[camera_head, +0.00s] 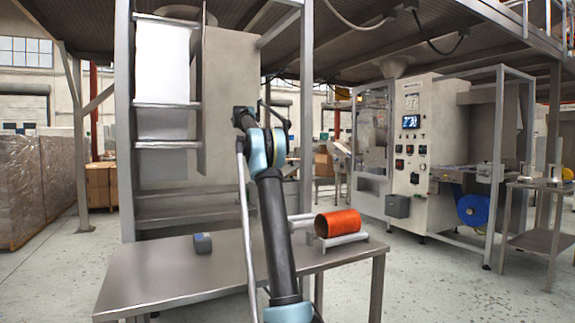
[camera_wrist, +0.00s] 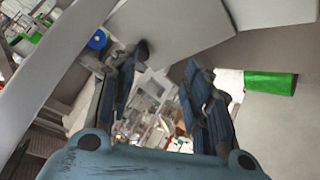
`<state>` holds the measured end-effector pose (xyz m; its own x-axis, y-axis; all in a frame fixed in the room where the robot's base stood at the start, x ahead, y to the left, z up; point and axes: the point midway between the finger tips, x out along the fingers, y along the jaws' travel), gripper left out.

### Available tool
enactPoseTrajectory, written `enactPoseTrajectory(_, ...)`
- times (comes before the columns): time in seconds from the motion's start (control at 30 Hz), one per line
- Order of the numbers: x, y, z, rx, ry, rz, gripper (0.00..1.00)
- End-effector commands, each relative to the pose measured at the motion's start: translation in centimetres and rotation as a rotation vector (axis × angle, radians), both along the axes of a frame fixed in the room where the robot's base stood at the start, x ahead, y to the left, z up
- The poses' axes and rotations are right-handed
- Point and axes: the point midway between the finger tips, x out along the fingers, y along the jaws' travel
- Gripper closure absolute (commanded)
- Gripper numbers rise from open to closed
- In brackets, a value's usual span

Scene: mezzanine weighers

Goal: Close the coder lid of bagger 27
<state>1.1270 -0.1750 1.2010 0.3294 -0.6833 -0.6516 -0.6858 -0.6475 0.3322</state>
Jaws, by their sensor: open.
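A bagging machine (camera_head: 420,150) with a control screen and open guard frame stands at the right in the head view. Its label is too small to read, so I cannot tell whether it is bagger 27. A nearer tall grey machine (camera_head: 228,100) stands behind my arm. I cannot make out a coder lid for certain in either view. My gripper (camera_wrist: 165,100) is open in the wrist view, with nothing seen between its fingers. A pale grey panel (camera_wrist: 175,30) lies beyond the fingers. In the head view my gripper is not clearly visible behind my arm.
A steel table (camera_head: 170,268) stands in front, with an orange roll (camera_head: 338,222) on a cradle and a small dark device (camera_head: 203,243). A metal upright (camera_head: 125,120) rises at left. A side table (camera_head: 535,240) stands far right. Floor between the tables looks clear.

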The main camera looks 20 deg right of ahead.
Motion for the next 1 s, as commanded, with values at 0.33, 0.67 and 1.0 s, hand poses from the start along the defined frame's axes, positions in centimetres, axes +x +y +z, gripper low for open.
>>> enactPoseTrajectory(0.33, 0.9, 4.2, 1.1, -0.137, -0.330, -0.412, 0.55)
enactPoseTrajectory(0.67, 0.9, 5.1, 1.7, -0.184, -0.470, -0.521, 0.55)
enactPoseTrajectory(1.0, 1.7, 0.4, -0.3, -0.182, -0.468, -0.520, 0.55)
